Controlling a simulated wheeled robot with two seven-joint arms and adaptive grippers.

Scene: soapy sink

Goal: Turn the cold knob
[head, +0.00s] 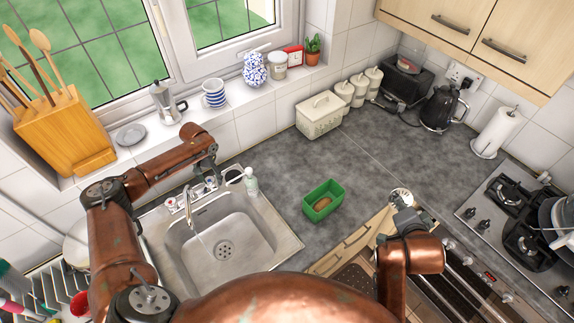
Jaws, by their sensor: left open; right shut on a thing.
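The sink tap (188,205) stands at the back edge of the steel sink (262,243). A thin pale streak below the spout looks like running water. My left gripper (234,178) is open beside the right knob and close to a pale bottle (251,184); I cannot tell whether it touches the knob. My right gripper (402,199) is shut on a small silvery thing above the counter's front edge, partly hidden by the gripper.
A green tub (323,200) with a brown thing in it sits on the counter right of the sink. Window-sill items include a moka pot (167,103) and a striped mug (214,94). A gas hob (520,205) is at the right.

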